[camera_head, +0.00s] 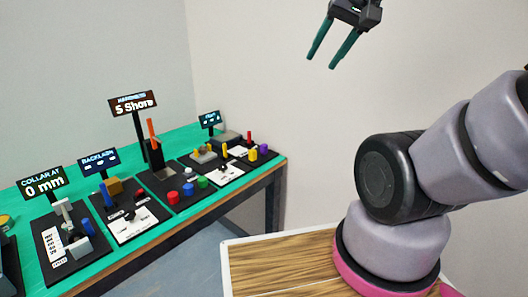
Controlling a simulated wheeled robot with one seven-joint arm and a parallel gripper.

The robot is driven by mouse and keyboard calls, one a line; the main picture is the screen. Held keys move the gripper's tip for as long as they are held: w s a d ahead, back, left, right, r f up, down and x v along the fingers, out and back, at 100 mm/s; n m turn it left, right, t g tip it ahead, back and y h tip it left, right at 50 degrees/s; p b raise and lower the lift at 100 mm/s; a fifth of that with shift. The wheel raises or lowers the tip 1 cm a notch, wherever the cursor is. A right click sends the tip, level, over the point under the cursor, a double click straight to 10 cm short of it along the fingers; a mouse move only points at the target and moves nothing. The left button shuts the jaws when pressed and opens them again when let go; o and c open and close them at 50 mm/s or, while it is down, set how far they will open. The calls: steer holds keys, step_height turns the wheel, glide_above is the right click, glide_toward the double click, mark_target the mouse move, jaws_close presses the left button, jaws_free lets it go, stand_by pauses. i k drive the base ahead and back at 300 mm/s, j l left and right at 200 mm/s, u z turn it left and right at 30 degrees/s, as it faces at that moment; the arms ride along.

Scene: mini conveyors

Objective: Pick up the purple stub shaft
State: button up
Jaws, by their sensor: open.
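A small purple piece (263,149), which looks like the purple stub shaft, stands at the right end of the green-topped bench, on or beside a black board. It is small in the picture, and its exact shape is hard to tell. A yellow piece is close to its left. My gripper (333,45) is high at the top of the view, with its two teal fingers apart and nothing between them. It is up and to the right of the purple piece, well apart from it.
The green bench (108,263) holds several black boards with small colored parts. Upright signs, such as the "5 Shore" display (133,104), rise above it. A wooden-topped surface (285,262) is at the lower right, below my arm. Open floor lies between them.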

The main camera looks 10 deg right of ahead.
mark_target(263, 147)
steer(key=i+l, duration=0.15)
steer(key=i, duration=0.3)
steer(key=i+l+u, duration=0.1)
steer(key=i, duration=0.4)
steer(key=l, duration=0.1)
